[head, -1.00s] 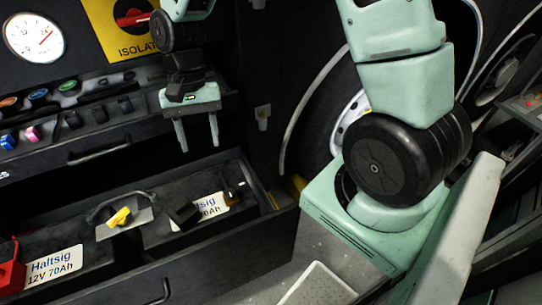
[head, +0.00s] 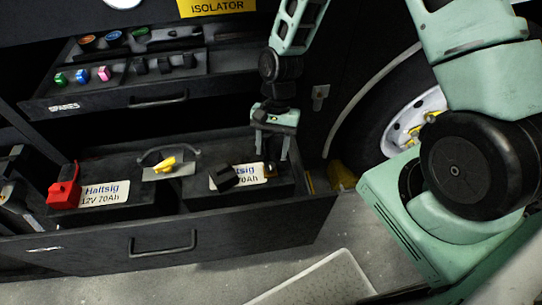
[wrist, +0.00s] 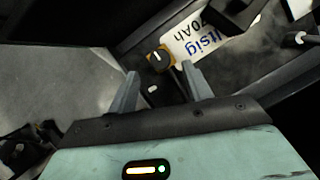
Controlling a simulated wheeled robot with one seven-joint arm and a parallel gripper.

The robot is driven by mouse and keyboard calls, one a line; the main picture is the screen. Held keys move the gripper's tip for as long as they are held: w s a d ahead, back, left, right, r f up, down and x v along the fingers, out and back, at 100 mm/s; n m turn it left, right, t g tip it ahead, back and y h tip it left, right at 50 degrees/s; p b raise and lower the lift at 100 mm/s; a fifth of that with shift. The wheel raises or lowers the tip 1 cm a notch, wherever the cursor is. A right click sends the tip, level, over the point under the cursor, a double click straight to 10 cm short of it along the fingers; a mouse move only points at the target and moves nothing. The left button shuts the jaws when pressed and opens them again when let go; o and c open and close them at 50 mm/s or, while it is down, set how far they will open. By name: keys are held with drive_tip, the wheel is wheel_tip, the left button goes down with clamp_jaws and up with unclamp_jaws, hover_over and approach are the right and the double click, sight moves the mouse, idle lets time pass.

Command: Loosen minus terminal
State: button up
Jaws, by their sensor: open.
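The minus terminal (wrist: 157,59) shows in the wrist view as a dark knob with a pale slot on a brass-coloured collar, at the right battery's end beside its white label (wrist: 200,38). In the head view this terminal (head: 270,169) is small and partly hidden by my gripper (head: 271,157). My gripper is open and points down over that end of the battery. In the wrist view its two fingers (wrist: 162,86) stand apart, with the terminal just beyond the gap between their tips. I cannot tell whether a finger touches it.
The battery drawer (head: 165,254) is pulled out. A black cap (head: 223,177) lies tilted by the label. A red terminal cover (head: 64,187) is at the left and a yellow handle (head: 165,164) between. The spares tray (head: 118,95) is above; a wheel (head: 412,122) is at the right.

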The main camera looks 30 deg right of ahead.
sight(270, 165)
drive_tip(key=shift+x, duration=1.9)
drive_tip(key=c, duration=1)
drive_tip(key=shift+o, duration=0.2)
